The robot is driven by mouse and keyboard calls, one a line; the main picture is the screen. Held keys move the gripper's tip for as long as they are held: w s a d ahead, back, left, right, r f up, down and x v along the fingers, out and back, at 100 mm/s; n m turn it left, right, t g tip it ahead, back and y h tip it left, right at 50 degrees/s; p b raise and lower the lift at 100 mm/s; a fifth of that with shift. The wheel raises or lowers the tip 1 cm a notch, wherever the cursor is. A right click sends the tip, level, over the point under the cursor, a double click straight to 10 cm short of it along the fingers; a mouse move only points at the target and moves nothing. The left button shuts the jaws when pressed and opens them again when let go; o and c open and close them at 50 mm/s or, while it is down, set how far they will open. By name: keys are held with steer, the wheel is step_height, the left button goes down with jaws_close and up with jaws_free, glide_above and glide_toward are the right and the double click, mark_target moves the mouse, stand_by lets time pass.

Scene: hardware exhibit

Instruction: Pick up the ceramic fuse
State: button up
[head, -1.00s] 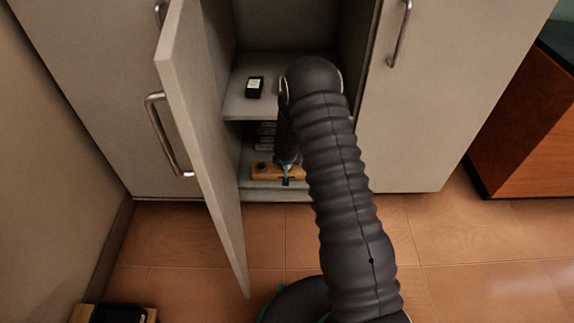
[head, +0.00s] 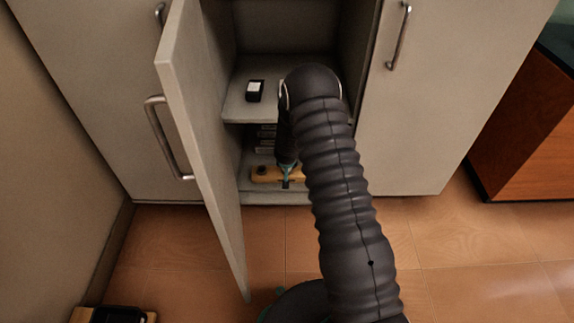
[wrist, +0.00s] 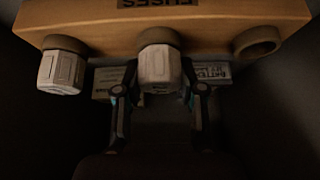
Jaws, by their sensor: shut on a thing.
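A wooden holder (head: 266,174) lies low in the open cabinet in the head view. In the wrist view the holder (wrist: 100,20), lettered FUSES, runs along the top. It carries a white ceramic fuse (wrist: 61,70) at left and another ceramic fuse (wrist: 160,72) in the middle; the socket (wrist: 257,43) at right is empty. My gripper (wrist: 160,98) is shut on the middle fuse, a finger on each side; the fuse's top is still at its socket. In the head view my gripper (head: 287,178) is at the holder, and my arm hides its right part.
The cabinet door (head: 200,130) stands open at left. A small black box (head: 255,91) sits on the shelf (head: 240,106) above. Stacked boxes (head: 266,138) stand behind the holder; a box lettered battery (wrist: 215,72) shows in the wrist view. The right door (head: 415,120) is closed.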

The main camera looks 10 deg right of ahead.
step_height(320, 180, up, 4)
steer(key=shift+f+p, duration=0.1)
steer(key=shift+p, duration=0.8)
steer(key=s+d+r+b, duration=0.3)
steer(key=s+d+r, duration=0.4)
steer(key=d, duration=0.2)
steer(key=shift+s, duration=0.15)
steer(key=shift+s+d, duration=0.1)
